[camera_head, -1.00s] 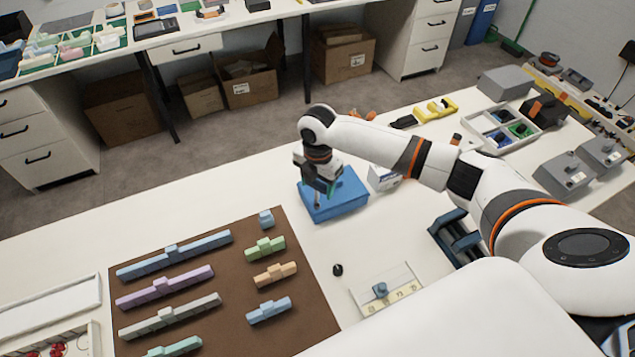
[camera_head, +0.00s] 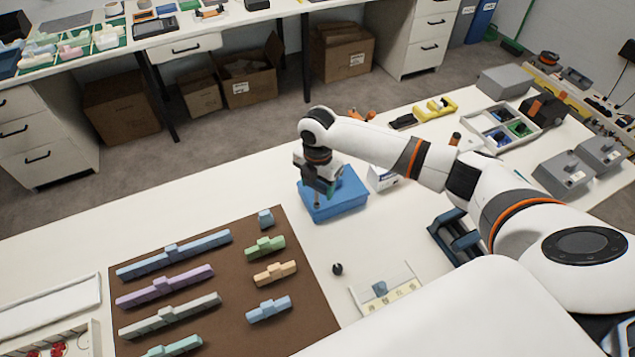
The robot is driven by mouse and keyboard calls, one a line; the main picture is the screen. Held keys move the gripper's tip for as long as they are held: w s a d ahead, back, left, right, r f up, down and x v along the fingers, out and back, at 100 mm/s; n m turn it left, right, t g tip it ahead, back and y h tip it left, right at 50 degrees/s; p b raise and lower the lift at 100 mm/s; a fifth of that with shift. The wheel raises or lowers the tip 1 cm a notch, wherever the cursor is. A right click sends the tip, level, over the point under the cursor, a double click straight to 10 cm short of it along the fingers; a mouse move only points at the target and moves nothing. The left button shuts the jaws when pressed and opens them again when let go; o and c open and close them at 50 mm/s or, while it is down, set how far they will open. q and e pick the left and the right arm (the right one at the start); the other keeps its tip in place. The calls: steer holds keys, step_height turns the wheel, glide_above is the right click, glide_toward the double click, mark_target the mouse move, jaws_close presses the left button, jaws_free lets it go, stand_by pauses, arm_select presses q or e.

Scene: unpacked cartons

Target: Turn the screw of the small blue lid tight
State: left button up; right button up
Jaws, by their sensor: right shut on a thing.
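A small blue box with a blue lid (camera_head: 345,197) stands on the white table in the middle of the view. My right gripper (camera_head: 317,190) is above its left part, pointing down. It is shut on a slim upright tool (camera_head: 317,201), whose grey lower end shows against the blue lid. The gripper hides most of this tool and part of the lid. The screw itself is hidden or too small to see, so I cannot tell whether the tool touches it. My left gripper is not in view.
A brown mat (camera_head: 225,300) with several coloured bars lies at the front left. A white box (camera_head: 382,178) stands right beside the blue box. A dark blue rack (camera_head: 456,236) is under my right arm. The white table left of the blue box is clear.

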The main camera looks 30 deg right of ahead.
steer(key=shift+f+b, duration=0.45)
steer(key=shift+f, duration=0.55)
steer(key=shift+r, duration=0.1)
steer(key=m+p, duration=0.6)
steer(key=shift+s+r+m+p, duration=0.2)
steer(key=shift+m+p, duration=0.1)
steer(key=shift+m, duration=0.1)
steer(key=shift+m+p, duration=0.35)
steer(key=shift+m, duration=0.15)
steer(key=shift+w+f+b, duration=0.1)
steer(key=shift+f+b, duration=0.2)
steer(key=shift+n, duration=1)
steer(key=shift+r, duration=0.15)
steer(key=shift+r+p, duration=2.15)
steer(key=shift+p, duration=0.1)
